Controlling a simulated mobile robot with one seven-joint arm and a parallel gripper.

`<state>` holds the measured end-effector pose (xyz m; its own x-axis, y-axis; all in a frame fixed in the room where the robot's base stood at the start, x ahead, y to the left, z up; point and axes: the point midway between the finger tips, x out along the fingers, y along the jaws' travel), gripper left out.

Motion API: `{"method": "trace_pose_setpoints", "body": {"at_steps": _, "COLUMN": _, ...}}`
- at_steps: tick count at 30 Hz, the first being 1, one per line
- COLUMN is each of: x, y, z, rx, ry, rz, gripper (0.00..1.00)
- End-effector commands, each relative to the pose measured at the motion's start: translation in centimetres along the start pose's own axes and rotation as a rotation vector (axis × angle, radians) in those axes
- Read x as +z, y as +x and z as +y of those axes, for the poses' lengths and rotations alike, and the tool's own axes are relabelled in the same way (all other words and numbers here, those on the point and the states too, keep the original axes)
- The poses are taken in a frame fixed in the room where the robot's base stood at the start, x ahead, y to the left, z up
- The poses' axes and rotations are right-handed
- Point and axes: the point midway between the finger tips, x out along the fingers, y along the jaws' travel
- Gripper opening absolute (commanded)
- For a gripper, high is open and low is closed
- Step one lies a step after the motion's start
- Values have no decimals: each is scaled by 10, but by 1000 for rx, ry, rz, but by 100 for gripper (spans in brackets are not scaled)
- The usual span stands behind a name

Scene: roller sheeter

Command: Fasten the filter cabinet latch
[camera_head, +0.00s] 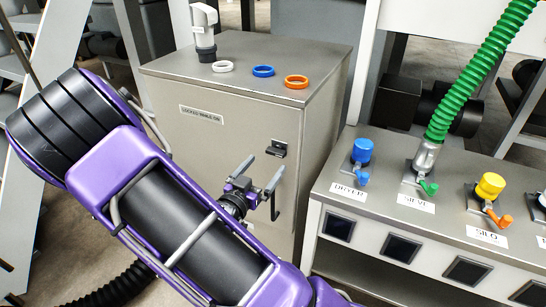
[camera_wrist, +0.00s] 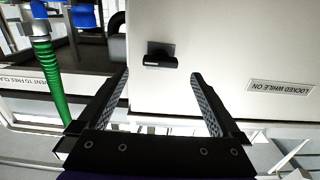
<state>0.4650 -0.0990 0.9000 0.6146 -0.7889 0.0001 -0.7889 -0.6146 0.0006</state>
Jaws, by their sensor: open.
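The filter cabinet (camera_head: 225,130) is a grey metal box with a "LOCKED WHILE ON" label on its front. A small dark latch piece (camera_head: 277,148) sits on the front near its right edge. It also shows in the wrist view (camera_wrist: 160,55), just beyond the fingertips and roughly midway between them. My gripper (camera_head: 265,165) is open and empty in front of the cabinet, just below the latch piece in the head view. Its two dark fingers also show in the wrist view (camera_wrist: 160,73). I cannot tell whether the latch is fastened.
A dark curved handle (camera_head: 275,202) is partly behind my gripper. White, blue and orange rings (camera_head: 263,71) and a white-grey fitting (camera_head: 204,30) are on the cabinet top. To the right, a bench (camera_head: 385,210) has labelled coloured ports and a green hose (camera_head: 470,85).

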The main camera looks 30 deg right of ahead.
Motion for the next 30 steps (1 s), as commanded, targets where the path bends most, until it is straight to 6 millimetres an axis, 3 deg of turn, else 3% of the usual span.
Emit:
{"method": "trace_pose_setpoints", "body": {"at_steps": 3, "x": 1, "y": 24, "z": 0, "rx": 3, "ry": 0, "rz": 1, "gripper": 100}}
{"method": "trace_pose_setpoints", "body": {"at_steps": 9, "x": 0, "y": 49, "z": 0, "rx": 1, "ry": 1, "rz": 0, "gripper": 100}}
{"method": "trace_pose_setpoints", "body": {"at_steps": 21, "x": 0, "y": 57, "z": -1, "rx": -1, "ry": 0, "rz": 0, "gripper": 100}}
{"method": "trace_pose_setpoints", "body": {"at_steps": 30, "x": 0, "y": 57, "z": -1, "rx": -1, "ry": 1, "rz": 0, "gripper": 48}}
